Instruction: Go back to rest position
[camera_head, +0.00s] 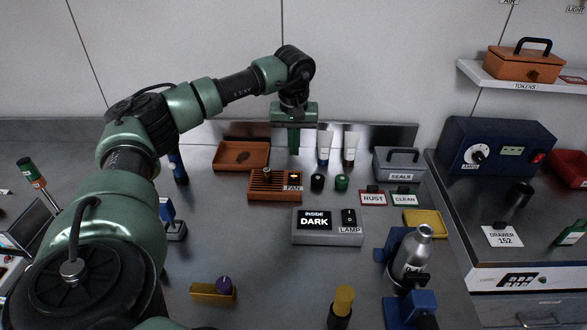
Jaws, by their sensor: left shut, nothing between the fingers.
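My left arm comes in from the left and reaches over the back of the metal table (270,275). My left gripper (294,146) points down, shut and empty, above the table near the back wall. It hangs just behind the orange fan box (274,188) and to the right of an orange tray (240,154). Two white tubes, one (325,147) close to the gripper and one (350,149) farther right, stand beside it. Whether the fingertips touch anything is unclear. My right gripper is not in view.
A grey lamp box (328,234) reading "DARK" sits mid-table. A grey "SEALS" box (400,163) and a yellow tray (424,223) are right. A blue powered unit (497,146) stands on the right counter. The front-left table is mostly clear.

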